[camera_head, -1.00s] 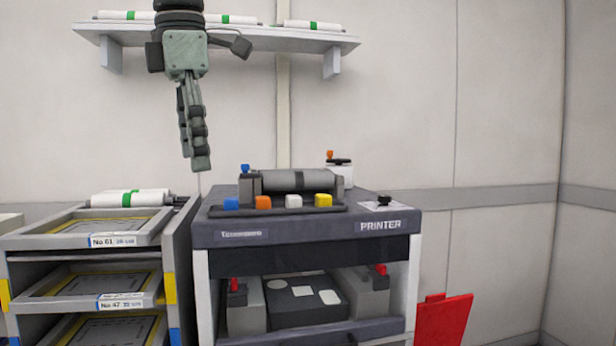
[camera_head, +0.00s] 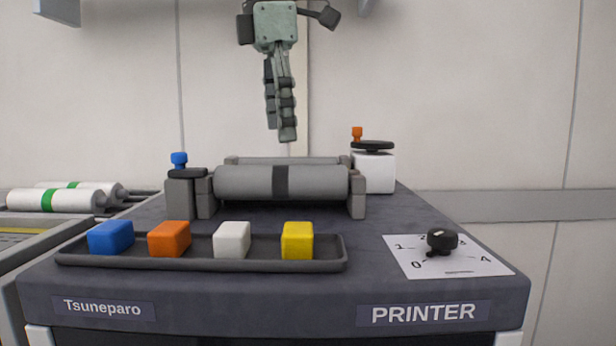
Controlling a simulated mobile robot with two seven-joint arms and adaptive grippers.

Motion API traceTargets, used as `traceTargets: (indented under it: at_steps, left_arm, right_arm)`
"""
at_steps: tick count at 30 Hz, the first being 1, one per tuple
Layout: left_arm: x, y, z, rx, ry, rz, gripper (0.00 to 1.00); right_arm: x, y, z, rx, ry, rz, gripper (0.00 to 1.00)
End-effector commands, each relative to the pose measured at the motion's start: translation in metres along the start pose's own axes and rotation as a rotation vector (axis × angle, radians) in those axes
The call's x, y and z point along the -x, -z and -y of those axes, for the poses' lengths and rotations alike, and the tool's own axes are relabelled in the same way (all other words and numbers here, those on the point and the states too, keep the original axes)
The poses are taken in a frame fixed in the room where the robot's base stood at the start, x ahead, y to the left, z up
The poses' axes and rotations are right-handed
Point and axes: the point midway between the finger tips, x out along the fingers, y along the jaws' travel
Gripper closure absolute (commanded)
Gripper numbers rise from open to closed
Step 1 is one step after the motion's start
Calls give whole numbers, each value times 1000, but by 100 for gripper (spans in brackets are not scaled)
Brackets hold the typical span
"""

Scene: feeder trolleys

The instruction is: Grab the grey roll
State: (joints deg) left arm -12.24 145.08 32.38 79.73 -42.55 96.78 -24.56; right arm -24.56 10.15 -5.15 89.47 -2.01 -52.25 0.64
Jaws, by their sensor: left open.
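The grey roll (camera_head: 245,183) lies level across its holder on top of the printer, with a dark band around its middle. Upright grey end supports stand at both its ends. A second grey bar (camera_head: 290,161) shows partly behind it. My left gripper (camera_head: 287,138) hangs from above with its fingers pointing down, over the roll and apart from it. It is seen side-on, open, with nothing between its fingers. My right gripper is not in view.
The printer top (camera_head: 400,215) bears a tray (camera_head: 205,264) with blue, orange, white and yellow cubes in front of the roll. A white jar (camera_head: 373,172) stands behind right, a black knob (camera_head: 441,240) at right. White rolls (camera_head: 55,200) lie at left.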

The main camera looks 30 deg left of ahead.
Motion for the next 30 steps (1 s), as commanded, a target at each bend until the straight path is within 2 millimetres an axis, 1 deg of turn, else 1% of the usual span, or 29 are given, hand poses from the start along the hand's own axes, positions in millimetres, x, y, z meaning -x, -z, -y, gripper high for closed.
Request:
traceTargets:
  at_steps: [5,11,12,15,18,21,27,28,30]
  left_arm:
    - [-15,1,0,-1,1,-1,24]
    - [-38,2,0,-1,2,-2,24]
    - [-45,4,0,-1,4,-2,24]
    - [-60,6,-1,-1,3,-2,24]
    - [-72,5,-1,-2,2,-2,24]
    - [-77,5,-2,-2,0,-1,24]
    - [-78,5,-2,-1,-1,0,24]
    - [-78,5,-2,-1,-1,0,25]
    - [-78,5,-2,-1,-1,-1,34]
  right_arm:
    - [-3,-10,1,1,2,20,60]
    - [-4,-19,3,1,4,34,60]
    - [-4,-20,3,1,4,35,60]
    - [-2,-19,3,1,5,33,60]
    - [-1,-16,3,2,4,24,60]
    - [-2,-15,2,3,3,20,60]
    - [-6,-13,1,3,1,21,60]
    - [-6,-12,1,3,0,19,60]
    - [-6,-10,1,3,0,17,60]
